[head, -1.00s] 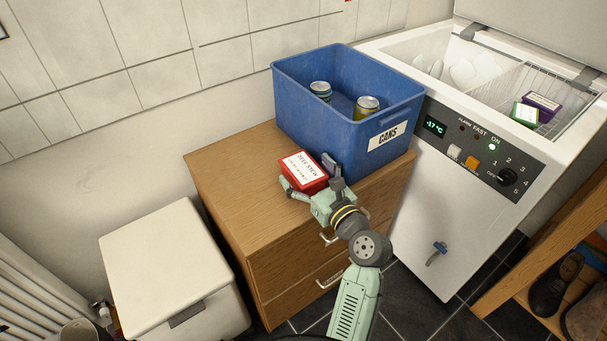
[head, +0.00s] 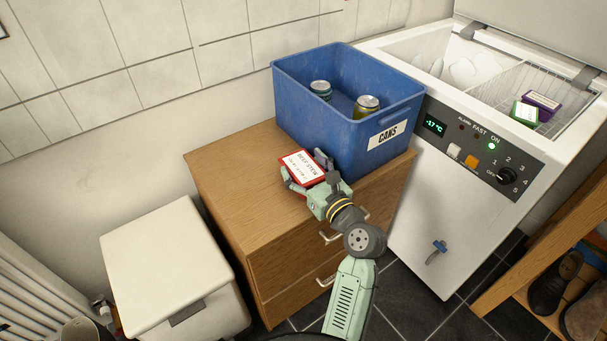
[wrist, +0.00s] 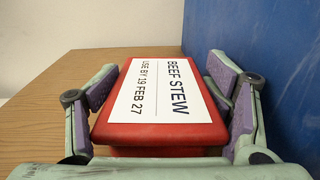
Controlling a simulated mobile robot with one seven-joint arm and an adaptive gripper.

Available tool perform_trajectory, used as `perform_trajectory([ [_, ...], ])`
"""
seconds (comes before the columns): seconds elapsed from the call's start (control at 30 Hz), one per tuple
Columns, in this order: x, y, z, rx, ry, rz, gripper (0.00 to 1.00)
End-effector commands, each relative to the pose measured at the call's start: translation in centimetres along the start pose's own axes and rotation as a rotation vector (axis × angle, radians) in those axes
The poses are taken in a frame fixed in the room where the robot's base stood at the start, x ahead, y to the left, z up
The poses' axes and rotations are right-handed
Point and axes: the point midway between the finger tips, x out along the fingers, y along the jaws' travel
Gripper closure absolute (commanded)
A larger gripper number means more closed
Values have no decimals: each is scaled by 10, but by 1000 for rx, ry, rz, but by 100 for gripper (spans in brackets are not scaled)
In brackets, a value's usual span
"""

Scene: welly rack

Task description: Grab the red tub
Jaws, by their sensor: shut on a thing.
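The red tub (head: 301,172) has a white label reading BEEF STEW, use by 19 Feb 27. It is at the front of the wooden drawer unit's top, left of the blue bin. In the wrist view the red tub (wrist: 155,133) sits between both finger pads. My gripper (head: 307,177) is shut on it from the front, one finger on each side; the gripper also fills the lower wrist view (wrist: 165,105). The tub's underside is hidden, so I cannot tell whether it touches the wood.
The blue CANS bin (head: 300,118) with two cans stands close to the right finger. Wood (head: 232,165) is clear to the left. An open freezer (head: 425,205) stands right, with a green tub (head: 525,113) and a purple tub (head: 541,101) inside. A white lidded bin (head: 165,255) is lower left.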

Motion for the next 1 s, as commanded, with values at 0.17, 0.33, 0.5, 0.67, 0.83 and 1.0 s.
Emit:
perform_trajectory([
  [0.17, 0, 0, 0, 0, 0, 0, 65],
  [0.33, 0, 0, 2, 0, -3, 0, 74],
  [0.5, 0, 0, 2, 0, -3, 0, 75],
  [0.67, 0, 0, 8, -1, -5, 0, 75],
  [0.83, 0, 0, 28, -2, -7, -1, 75],
  [1.0, 0, 0, 63, -5, -9, -2, 75],
])
